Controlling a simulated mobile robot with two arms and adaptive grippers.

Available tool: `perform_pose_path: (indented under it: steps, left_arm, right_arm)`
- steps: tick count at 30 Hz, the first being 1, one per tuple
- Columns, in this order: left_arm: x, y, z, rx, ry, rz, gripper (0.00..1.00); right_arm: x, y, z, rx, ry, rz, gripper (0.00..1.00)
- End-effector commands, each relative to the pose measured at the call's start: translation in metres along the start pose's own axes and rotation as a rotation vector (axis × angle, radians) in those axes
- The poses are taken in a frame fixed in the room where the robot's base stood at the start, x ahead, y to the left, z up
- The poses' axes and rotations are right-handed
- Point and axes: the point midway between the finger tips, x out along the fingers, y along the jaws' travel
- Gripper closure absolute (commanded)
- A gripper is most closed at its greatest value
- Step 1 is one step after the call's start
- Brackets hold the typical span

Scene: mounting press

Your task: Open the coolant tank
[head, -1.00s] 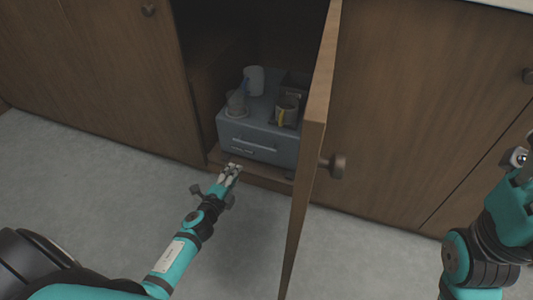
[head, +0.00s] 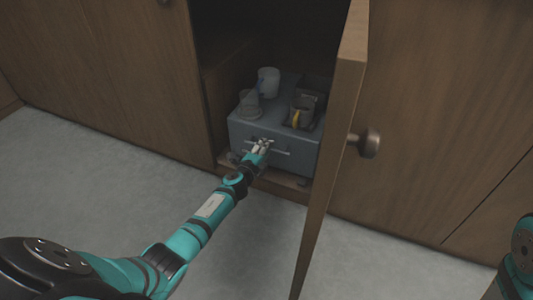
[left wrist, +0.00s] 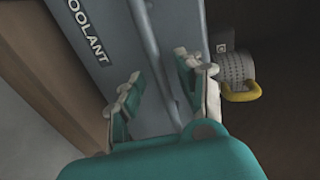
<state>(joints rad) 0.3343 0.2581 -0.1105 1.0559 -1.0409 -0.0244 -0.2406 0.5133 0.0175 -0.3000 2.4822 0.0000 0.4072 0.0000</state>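The coolant tank (head: 285,134) is a grey-blue box with a bar handle (head: 280,152) on its front, inside the open cabinet. In the left wrist view its face (left wrist: 115,68) carries a label ending in "OOLANT". My left gripper (head: 262,146) is at the handle, in front of the tank. In the left wrist view my left gripper (left wrist: 156,82) is open, and the handle bar (left wrist: 147,40) runs between its fingers with gaps visible. Whether any finger touches the bar cannot be told. My right gripper is out of view.
The open cabinet door (head: 332,150) juts out just right of the tank. Closed cabinets flank it. The grey floor in front is clear.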

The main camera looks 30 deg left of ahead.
Motion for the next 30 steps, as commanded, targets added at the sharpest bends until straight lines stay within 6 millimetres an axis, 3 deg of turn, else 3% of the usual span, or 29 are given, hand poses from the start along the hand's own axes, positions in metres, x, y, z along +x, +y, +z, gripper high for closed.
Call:
perform_pose_path:
  steps: [4, 13, 22, 30]
  left_arm:
    - [0.0121, 0.0014, -0.0003, 0.000, 0.000, 0.000, 0.64]
    - [0.0143, -0.0005, -0.0004, 0.000, 0.001, 0.000, 0.64]
    - [0.0141, -0.0002, -0.0004, 0.000, 0.000, 0.000, 1.00]
    - [0.0140, 0.0001, -0.0004, 0.000, 0.000, 0.001, 1.00]
  right_arm:
    - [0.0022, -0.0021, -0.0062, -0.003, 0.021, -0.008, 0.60]
    - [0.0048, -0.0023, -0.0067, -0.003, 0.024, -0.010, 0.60]
    - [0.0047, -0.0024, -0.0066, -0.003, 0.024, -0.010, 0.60]
    - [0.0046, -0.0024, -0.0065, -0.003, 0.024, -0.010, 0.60]
